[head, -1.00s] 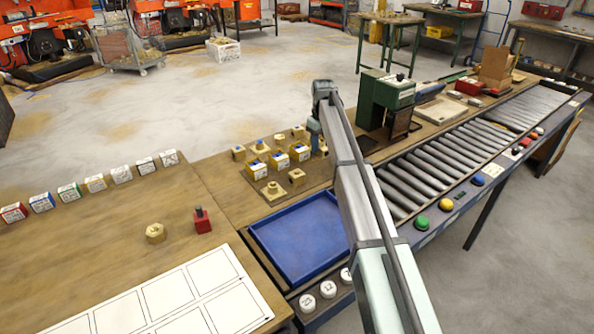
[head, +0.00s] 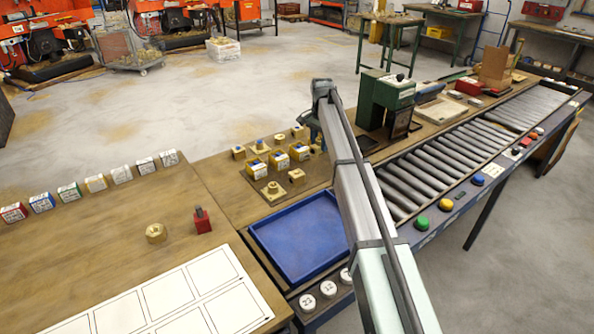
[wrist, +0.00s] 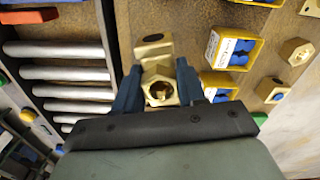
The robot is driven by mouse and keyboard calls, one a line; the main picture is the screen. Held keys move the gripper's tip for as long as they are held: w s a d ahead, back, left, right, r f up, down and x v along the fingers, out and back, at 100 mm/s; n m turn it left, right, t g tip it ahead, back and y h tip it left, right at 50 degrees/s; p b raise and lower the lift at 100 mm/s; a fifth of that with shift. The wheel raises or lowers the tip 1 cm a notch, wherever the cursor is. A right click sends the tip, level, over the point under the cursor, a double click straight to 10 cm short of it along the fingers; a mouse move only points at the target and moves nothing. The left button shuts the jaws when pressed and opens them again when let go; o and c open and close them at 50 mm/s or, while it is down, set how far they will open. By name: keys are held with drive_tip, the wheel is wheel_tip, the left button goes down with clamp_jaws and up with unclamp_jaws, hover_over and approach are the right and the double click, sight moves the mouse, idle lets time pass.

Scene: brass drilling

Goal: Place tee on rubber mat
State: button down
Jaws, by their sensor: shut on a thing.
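My gripper (wrist: 158,82) is shut on a brass tee (wrist: 160,72), which sits between its two dark blue fingers in the wrist view. A round bore in the brass faces the camera. Brass also extends beyond the fingertips, and I cannot tell whether all of it is one piece. In the head view my gripper (head: 309,124) is mostly hidden behind my own arm, near the back edge of the bench, and the tee cannot be made out. A flat dark patch (head: 366,143) beside the green machine may be the rubber mat; I cannot tell for sure.
Yellow bins (head: 279,160) and several brass fittings stand left of my arm. A blue tray (head: 300,238) lies in front of them. A green machine (head: 392,92) and a roller conveyor (head: 430,165) are to the right. A brass nut (head: 156,233) and red block (head: 202,221) sit on the left table.

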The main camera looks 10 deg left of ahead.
drive_tip(key=shift+m, duration=1.1)
drive_tip(key=shift+f, duration=5)
drive_tip(key=c, duration=0.6)
unclamp_jaws()
wheel_tip(320, 180, up, 12)
